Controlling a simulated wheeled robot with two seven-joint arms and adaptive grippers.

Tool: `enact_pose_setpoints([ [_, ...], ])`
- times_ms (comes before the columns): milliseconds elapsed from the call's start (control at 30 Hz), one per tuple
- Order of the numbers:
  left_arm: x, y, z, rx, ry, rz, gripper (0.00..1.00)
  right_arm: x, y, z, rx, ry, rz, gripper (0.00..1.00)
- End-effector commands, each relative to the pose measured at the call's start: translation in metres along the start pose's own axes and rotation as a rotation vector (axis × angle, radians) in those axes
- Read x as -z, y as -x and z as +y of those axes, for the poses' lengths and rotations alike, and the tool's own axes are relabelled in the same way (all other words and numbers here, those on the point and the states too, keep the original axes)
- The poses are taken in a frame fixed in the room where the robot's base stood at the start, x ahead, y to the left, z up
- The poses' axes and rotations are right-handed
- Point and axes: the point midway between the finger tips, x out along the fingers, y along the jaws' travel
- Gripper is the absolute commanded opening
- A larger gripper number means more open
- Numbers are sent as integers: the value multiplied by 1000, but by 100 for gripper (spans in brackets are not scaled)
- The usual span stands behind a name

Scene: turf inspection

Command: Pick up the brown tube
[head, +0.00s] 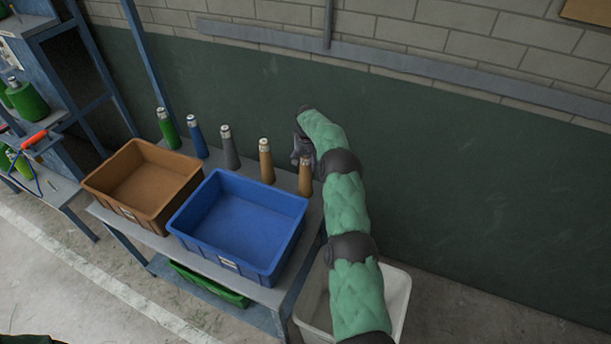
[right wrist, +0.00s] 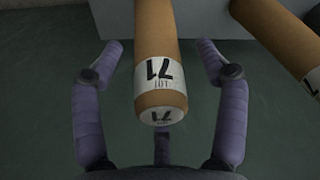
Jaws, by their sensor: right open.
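Two brown tubes stand upright on the table, the nearer brown tube (head: 305,178) at the right end of the row and another brown tube (head: 265,163) to its left. My right gripper (head: 301,152) is at the top of the right-end tube, partly hidden by my arm. In the right wrist view, a brown tube (right wrist: 158,40) with a white label reading 71 lies between the open fingers of the right gripper (right wrist: 162,47), with gaps on both sides. The other brown tube (right wrist: 283,35) is at the upper right there. My left gripper is out of view.
Grey (head: 230,150), blue (head: 197,138) and green (head: 168,130) tubes continue the row leftward. A brown crate (head: 128,208) and a blue crate (head: 235,265), both empty, stand in front. A white bin (head: 397,292) is below right; a green wall (head: 480,190) rises behind.

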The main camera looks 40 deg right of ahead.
Motion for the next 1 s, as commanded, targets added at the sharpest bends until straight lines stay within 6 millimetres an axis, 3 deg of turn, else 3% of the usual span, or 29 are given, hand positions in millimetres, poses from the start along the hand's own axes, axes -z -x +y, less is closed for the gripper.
enact_pose_setpoints([
  [167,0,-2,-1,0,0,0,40,0,-19,0,0,-1,1,74],
  [467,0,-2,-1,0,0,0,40,0,-22,0,0,-1,2,74],
  [667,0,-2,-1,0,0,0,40,0,-22,0,0,-1,1,19],
  [1000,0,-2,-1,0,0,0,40,0,-22,0,0,-1,1,18],
])
